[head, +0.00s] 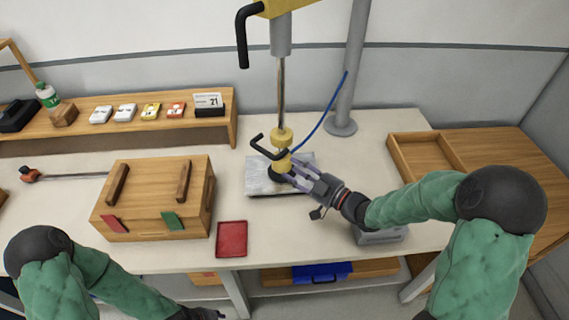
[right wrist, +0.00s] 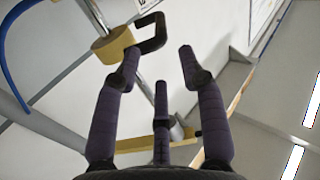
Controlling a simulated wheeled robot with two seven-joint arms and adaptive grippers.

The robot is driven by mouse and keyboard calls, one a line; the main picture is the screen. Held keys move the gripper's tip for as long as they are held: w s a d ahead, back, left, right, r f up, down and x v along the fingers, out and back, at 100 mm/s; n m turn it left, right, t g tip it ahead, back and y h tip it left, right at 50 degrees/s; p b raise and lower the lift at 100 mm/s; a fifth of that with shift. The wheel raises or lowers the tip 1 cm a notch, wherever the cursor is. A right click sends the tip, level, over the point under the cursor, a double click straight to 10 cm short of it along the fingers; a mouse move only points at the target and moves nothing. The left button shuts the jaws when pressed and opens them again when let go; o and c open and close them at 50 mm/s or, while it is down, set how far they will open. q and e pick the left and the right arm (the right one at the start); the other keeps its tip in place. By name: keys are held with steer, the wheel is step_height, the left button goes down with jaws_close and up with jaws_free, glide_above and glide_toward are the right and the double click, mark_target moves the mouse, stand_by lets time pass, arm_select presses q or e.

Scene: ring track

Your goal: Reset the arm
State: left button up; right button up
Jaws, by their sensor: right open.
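My right arm reaches in from the right in the head view. Its gripper (head: 298,170) is beside the lower yellow fitting of a metal rod, above a grey metal plate (head: 262,188). The yellow fitting (head: 283,138) carries a black bent handle (head: 262,149). In the right wrist view my right gripper (right wrist: 160,70) has its fingers spread, with nothing held between them. The black handle (right wrist: 152,32) shows just beyond the left finger; I cannot tell whether they touch. My left gripper (head: 205,314) is low at the bottom edge, mostly cut off, its fingers unclear.
A wooden box (head: 150,200) and a red tray (head: 231,239) are on the table left of the plate. A grey post (head: 347,75) stands behind my right gripper, with a blue cable (head: 325,118) nearby. An empty wooden tray (head: 425,157) is at the right.

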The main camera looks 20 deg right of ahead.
steer(key=shift+s+d, duration=0.25)
steer(key=shift+s, duration=0.25)
